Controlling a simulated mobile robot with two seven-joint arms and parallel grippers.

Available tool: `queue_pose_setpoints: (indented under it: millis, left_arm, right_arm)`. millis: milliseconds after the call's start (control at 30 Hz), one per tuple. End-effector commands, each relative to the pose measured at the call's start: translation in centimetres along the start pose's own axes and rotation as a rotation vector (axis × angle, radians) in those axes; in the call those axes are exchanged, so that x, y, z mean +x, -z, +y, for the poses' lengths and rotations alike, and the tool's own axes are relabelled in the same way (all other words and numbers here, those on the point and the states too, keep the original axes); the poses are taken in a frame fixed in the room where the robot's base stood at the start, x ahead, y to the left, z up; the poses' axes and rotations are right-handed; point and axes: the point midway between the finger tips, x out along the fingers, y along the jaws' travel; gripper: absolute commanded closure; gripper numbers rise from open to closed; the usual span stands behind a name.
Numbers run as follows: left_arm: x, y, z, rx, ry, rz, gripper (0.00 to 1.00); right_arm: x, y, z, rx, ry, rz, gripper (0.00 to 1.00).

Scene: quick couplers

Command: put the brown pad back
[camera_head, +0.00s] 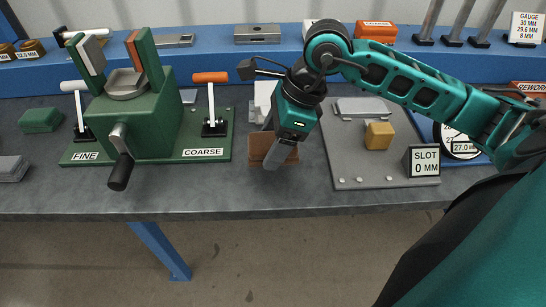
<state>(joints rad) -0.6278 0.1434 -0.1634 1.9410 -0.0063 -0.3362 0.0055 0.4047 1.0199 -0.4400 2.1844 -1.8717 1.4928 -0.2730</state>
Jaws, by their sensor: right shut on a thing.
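The brown pad (258,147) is upright near the front middle of the grey bench. My right gripper (275,156) comes down over it from above and is shut on it; the fingers hide its middle. I cannot tell whether the pad touches the bench. To the left, a green vise-like fixture (143,118) stands on a green base with plates labelled FINE and COARSE. Its two tilted green jaws rise at the top, with a light grey face on the left one and a brown strip on the right one. My left gripper is not in view.
A grey plate (352,160) with a yellow block (379,135) and a SLOT 0 MM sign (424,161) lies right of my gripper. An orange-handled lever (211,100) stands on the fixture's base. A green block (41,120) lies at left. The bench's front edge is close below the pad.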

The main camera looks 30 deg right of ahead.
Motion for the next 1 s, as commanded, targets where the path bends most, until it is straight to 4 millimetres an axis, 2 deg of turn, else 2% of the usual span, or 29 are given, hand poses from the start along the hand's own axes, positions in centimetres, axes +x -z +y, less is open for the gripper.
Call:
queue_pose_setpoints:
  millis: [167, 400, 667, 867, 900, 1000]
  left_arm:
    - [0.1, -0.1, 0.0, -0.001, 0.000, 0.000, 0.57]
    - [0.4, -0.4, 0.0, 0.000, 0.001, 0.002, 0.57]
    - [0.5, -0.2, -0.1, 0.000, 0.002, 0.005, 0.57]
    - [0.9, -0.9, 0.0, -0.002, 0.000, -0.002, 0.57]
    - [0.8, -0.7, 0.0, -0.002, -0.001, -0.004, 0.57]
    - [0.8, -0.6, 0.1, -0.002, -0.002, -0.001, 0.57]
  right_arm:
    - [1.1, 0.4, 0.0, 0.001, 0.000, 0.000, 0.62]
    - [4.0, 1.7, 0.0, 0.001, -0.001, 0.002, 0.62]
    - [4.2, 1.7, 0.0, -0.001, 0.001, 0.000, 0.62]
    - [4.8, 2.0, 0.0, 0.000, 0.002, 0.001, 0.62]
    - [4.6, 1.9, 0.0, 0.000, 0.001, 0.001, 0.27]
    - [4.6, 1.9, 0.0, 0.000, 0.001, 0.001, 0.17]
